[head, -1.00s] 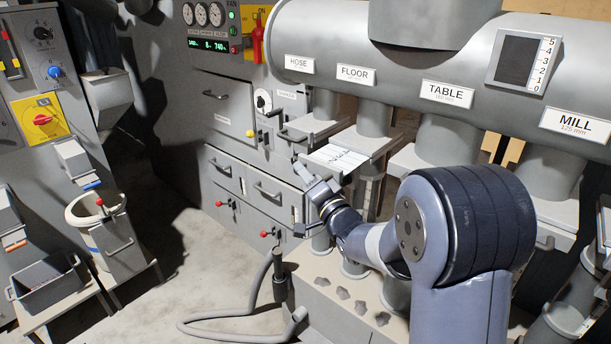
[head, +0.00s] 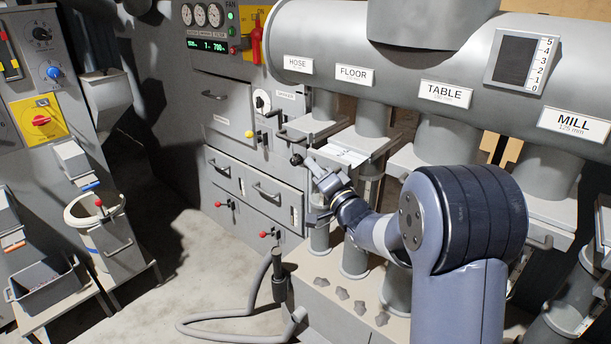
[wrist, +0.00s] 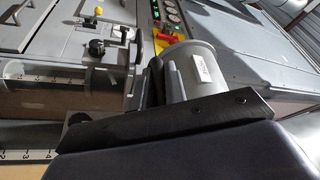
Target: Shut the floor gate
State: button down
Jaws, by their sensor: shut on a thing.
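The floor gate (head: 346,155) is a pale slide plate with dark markings, in the frame below the FLOOR label (head: 355,75). In the head view part of it sticks out from its pipe toward the front left. My gripper (head: 317,172) is at its outer front end, shut on the gate's pull end; the grip itself is mostly hidden by the fingers. In the wrist view the dark gripper body (wrist: 170,150) fills the bottom and covers what it holds.
The hose pipe and its gate frame (head: 310,125) stand close left of the floor gate. The table gate (head: 412,158) is to the right. A cabinet with drawers (head: 245,185) is at the left behind. A hose (head: 230,325) lies on the floor.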

aim_at(336, 155)
jog(key=w+d, duration=0.1)
jog(key=w, duration=0.1)
jog(key=w+d+p, duration=0.1)
jog(key=w+d, duration=0.3)
jog(key=shift+w+d+r, duration=0.1)
jog(key=shift+w+r, duration=0.05)
jog(key=shift+w, duration=0.15)
jog(key=c, duration=1.6)
grip_release()
jog(key=shift+w+d, duration=0.15)
jog(key=shift+c, duration=0.2)
jog(key=shift+o, duration=0.9)
jog(key=b+v, duration=0.1)
jog(key=v, duration=1)
